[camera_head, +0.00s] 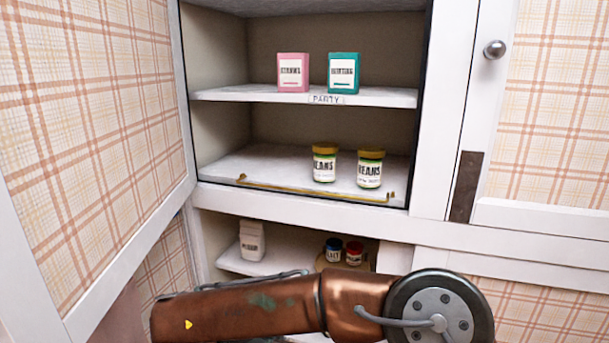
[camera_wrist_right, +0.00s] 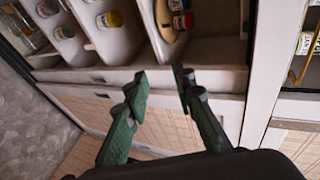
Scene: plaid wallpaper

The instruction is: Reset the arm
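A copper-coloured arm of mine (camera_head: 330,305) crosses the bottom of the head view in front of the lower cabinet. Its gripper is outside that view. In the right wrist view my right gripper (camera_wrist_right: 160,82) has its two green fingers apart with nothing between them. It is in front of the lower cabinet's white edge and drawer fronts (camera_wrist_right: 165,125). My left gripper is not in either view.
An open plaid door (camera_head: 85,120) stands at left. The upper cabinet holds a pink box (camera_head: 293,73), a teal box (camera_head: 343,73) and two bean jars (camera_head: 324,164) behind a brass rail (camera_head: 310,190). Lower shelf holds a white container (camera_head: 251,241) and small jars (camera_head: 333,251).

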